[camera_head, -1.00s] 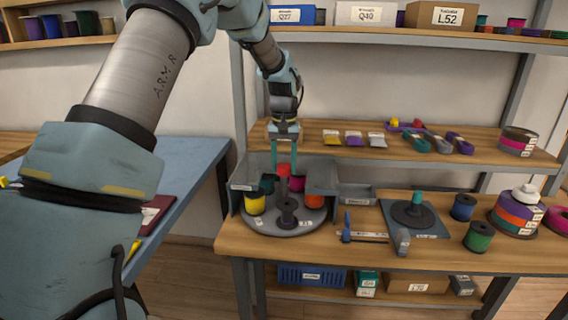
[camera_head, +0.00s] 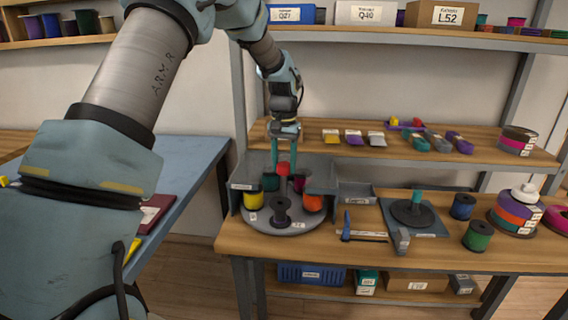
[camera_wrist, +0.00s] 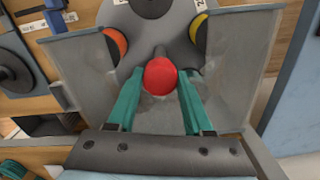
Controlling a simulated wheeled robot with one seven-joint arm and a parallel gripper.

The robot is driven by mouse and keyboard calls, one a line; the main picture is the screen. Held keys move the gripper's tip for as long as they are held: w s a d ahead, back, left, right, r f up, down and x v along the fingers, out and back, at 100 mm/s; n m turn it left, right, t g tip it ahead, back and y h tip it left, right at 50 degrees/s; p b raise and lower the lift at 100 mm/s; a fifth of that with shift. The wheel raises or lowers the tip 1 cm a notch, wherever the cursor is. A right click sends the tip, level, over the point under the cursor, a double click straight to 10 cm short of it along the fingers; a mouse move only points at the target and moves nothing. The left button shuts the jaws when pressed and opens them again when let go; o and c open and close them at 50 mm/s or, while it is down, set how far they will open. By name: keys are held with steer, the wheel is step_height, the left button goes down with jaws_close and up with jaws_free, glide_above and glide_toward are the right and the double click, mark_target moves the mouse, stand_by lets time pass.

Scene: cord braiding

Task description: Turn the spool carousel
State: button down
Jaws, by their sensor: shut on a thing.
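The spool carousel (camera_head: 276,230) is a grey round plate in a grey housing on the bench. It carries a yellow spool (camera_head: 253,199) at left, a dark spool (camera_head: 281,213) in front and an orange spool (camera_head: 313,202) at right. A dark teal spool (camera_head: 270,181) stands behind, partly hidden. A red knob (camera_head: 282,169) rises above the plate. It also shows in the wrist view (camera_wrist: 160,76). My gripper (camera_head: 284,163) comes from above, its teal fingers shut on the red knob from both sides.
Grey housing walls (camera_wrist: 80,62) flank the carousel closely. A small grey bin (camera_head: 357,195), a blue-handled tool (camera_head: 346,226) and a black spool stand (camera_head: 414,211) lie to the right. A shelf with cord hanks (camera_head: 438,141) runs behind.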

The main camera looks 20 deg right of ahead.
steer(key=shift+c, duration=1.5)
jaws_free()
steer(key=shift+r, duration=0.1)
step_height(320, 180, up, 11)
steer(key=b, duration=0.2)
steer(key=shift+f, duration=0.2)
steer(key=s+a+f+n, duration=0.2)
steer(key=a+f, duration=0.1)
steer(key=a, duration=0.8)
steer(key=s+a+f+n, duration=0.2)
steer(key=a, duration=0.9)
steer(key=s+a+f+n+t, duration=0.1)
steer(key=s+a+f+n, duration=0.2)
steer(key=s+a, duration=0.8)
step_height(320, 180, down, 2)
steer(key=shift+a+t, duration=0.3)
steer(key=shift+a, duration=0.8)
